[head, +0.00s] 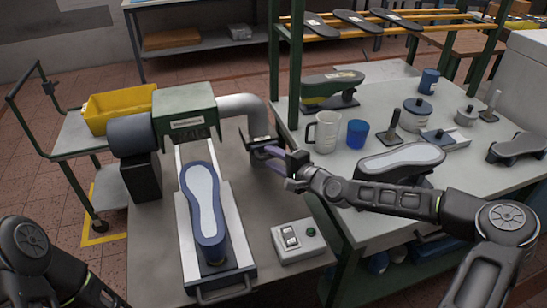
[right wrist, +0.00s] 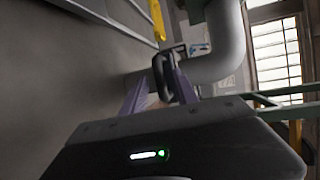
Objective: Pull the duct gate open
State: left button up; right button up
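The grey duct pipe (head: 245,105) bends down from the green machine housing to a dark gate fitting (head: 262,141) on the bench. In the right wrist view, the gate's dark loop handle (right wrist: 163,78) stands in front of the pipe (right wrist: 222,50). My right gripper (head: 268,152) reaches the gate from the right; its purple fingers (right wrist: 160,92) are apart on either side of the handle. The handle looks closer to the right finger in that view; I cannot tell whether they touch. My left arm shows at lower left, its gripper outside the view.
A blue shoe last (head: 207,205) lies on the machine's white slide. A switch box (head: 298,241) sits at the bench front. A clear jug (head: 324,132), blue cup (head: 357,133) and dark last (head: 402,163) stand on the right table, near my right arm.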

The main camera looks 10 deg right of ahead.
jog(key=shift+c, duration=0.4)
grip_shut()
dwell(1.0)
